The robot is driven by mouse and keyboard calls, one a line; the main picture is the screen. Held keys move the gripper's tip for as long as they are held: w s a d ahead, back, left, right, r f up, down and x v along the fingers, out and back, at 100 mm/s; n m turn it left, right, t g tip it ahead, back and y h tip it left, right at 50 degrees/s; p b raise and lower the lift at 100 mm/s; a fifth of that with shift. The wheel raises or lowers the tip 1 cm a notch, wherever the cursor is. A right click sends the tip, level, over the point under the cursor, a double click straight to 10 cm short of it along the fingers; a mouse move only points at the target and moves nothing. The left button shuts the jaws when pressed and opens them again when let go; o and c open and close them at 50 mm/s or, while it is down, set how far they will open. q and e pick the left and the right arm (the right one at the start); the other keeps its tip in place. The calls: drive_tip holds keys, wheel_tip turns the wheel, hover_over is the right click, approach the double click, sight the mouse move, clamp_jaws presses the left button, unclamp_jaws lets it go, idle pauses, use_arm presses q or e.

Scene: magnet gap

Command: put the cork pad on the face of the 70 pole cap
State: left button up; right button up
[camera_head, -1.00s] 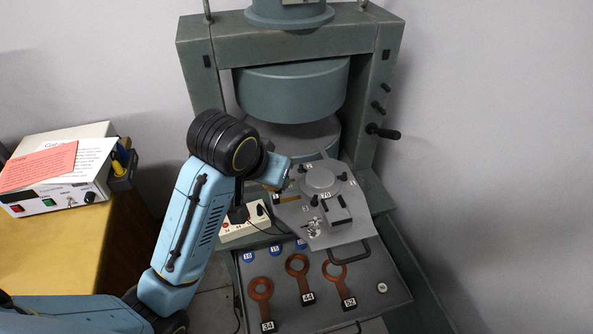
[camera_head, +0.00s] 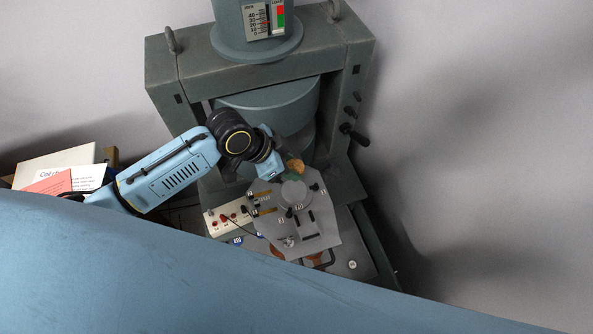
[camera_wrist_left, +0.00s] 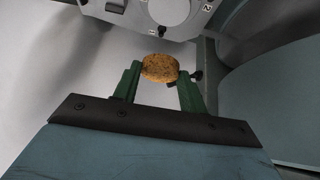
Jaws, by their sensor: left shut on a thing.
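The cork pad (camera_head: 297,166) is a small brown speckled disc. My left gripper (camera_head: 288,163) is shut on it, with the pad between the green fingertips. In the left wrist view the pad (camera_wrist_left: 160,68) sits between the two fingers (camera_wrist_left: 160,76). The 70 pole cap (camera_head: 293,194) is a round grey disc on a grey plate, with a 70 label at its front. The pad shows just above the cap in the head view, apart from it. The wrist view shows a round grey disc (camera_wrist_left: 168,9) at the top edge, beyond the pad. My right gripper is not in view.
The grey plate (camera_head: 265,225) carries small knobs and slots around the cap. The big magnet's upper pole (camera_head: 270,98) and green frame (camera_head: 355,110) stand close behind. A power strip (camera_head: 224,222) lies to the left. A blue part of mine hides the lower foreground.

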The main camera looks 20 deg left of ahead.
sight(296, 189)
use_arm(q)
wheel_tip(296, 189, down, 10)
drive_tip(key=shift+b, duration=0.75)
drive_tip(key=shift+f, duration=0.1)
drive_tip(key=o, duration=0.9)
drive_tip(key=shift+o, duration=0.2)
drive_tip(key=shift+a+r, duration=0.1)
drive_tip(key=shift+r, duration=0.1)
drive_tip(key=p+v, duration=0.2)
drive_tip(key=v, duration=1)
drive_tip(key=shift+s+f, duration=0.1)
